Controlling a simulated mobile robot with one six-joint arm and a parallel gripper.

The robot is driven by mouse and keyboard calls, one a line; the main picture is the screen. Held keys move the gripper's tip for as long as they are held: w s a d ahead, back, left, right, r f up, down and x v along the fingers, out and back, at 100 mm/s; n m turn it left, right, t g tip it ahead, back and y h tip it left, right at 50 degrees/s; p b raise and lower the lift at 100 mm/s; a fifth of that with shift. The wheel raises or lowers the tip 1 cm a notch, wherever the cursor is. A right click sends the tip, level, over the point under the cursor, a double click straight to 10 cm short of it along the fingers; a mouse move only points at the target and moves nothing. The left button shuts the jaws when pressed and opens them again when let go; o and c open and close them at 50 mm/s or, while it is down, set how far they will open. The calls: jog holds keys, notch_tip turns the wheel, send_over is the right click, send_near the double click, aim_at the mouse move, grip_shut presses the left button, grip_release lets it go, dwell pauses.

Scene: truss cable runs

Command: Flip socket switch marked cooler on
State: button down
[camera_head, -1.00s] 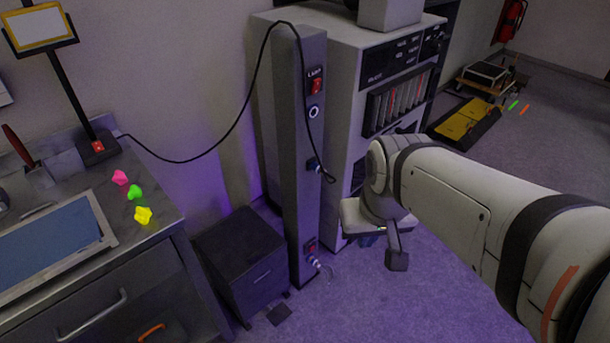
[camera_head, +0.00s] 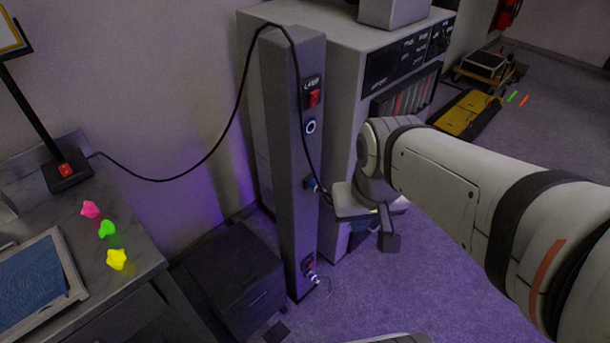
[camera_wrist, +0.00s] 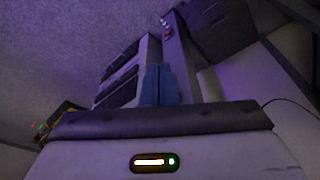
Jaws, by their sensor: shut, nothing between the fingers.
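A tall grey socket post (camera_head: 292,230) stands beside a large grey cabinet. My gripper's blue fingers (camera_wrist: 160,85) are shut and empty.
A black cable runs from the lamp base (camera_head: 67,176) to a plug (camera_head: 312,184) midway on the post. A dark drawer box (camera_head: 232,275) stands left of the post. The grey cabinet (camera_head: 345,45) is close behind my arm. Purple-lit floor (camera_head: 350,300) in front is open.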

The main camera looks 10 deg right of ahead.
aim_at(310, 265)
jog(key=w+a+f+m+g+y+b, duration=0.1)
jog(key=w+a+f+m+y+b, duration=0.25)
jog(key=f, duration=0.65)
jog(key=w+f+m+y+b, duration=0.3)
jog(key=w+f+m+b, duration=0.25)
jog(key=f, duration=0.35)
jog(key=w+a+f+m+g+y+b, duration=0.1)
jog(key=w+f+m+y+b, duration=0.3)
jog(key=f, duration=0.6)
jog(key=w+d+f+m+t+h+b, duration=0.1)
jog(key=w+d+f+m+t+b, duration=0.1)
jog(key=f, duration=0.9)
jog(key=w+d+f+m+t+h+b, duration=0.1)
jog(key=w+d+f+m+t+b, duration=0.1)
jog(key=d+f+m+b, duration=0.3)
jog(key=w+d+f+m+t+h+b, duration=0.1)
jog(key=d+f+m+t+b, duration=0.3)
jog(key=f, duration=1.4)
jog(key=w+d+m, duration=0.1)
jog(key=m, duration=0.3)
jog(key=shift+d+f+m+t+h, duration=0.2)
jog(key=shift+m+t+h, duration=0.1)
jog(key=shift+m+h, duration=0.1)
jog(key=shift+a, duration=0.1)
